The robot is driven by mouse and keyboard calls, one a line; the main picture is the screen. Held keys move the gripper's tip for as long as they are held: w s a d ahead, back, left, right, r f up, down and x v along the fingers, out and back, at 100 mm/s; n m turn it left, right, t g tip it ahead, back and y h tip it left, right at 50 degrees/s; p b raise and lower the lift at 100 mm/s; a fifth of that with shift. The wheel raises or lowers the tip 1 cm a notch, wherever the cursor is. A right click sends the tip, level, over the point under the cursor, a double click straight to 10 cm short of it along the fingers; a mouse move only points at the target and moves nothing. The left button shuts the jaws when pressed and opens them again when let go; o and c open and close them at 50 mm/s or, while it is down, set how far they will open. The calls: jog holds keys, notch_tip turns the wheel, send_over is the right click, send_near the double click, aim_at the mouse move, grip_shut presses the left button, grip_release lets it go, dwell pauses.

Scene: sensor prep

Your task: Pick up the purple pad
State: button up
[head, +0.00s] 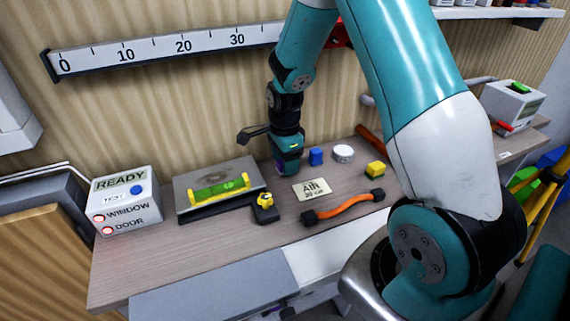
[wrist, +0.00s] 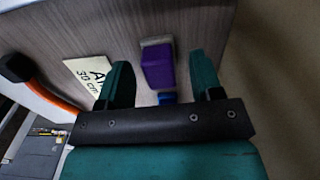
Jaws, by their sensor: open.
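The purple pad (wrist: 158,68) is a small purple block with a grey strip along its far edge. In the wrist view it lies between the two teal fingers of my gripper (wrist: 161,62), with a gap on each side. My gripper is open and empty. In the head view my gripper (head: 286,170) points down at the bench near the wall, and it hides nearly all of the pad. How far the fingertips are above the bench is hard to tell.

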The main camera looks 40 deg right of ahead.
jog(key=shift+f, duration=0.4)
jog(key=c, duration=0.9)
jog(key=shift+r, duration=0.1)
jog(key=shift+c, duration=0.2)
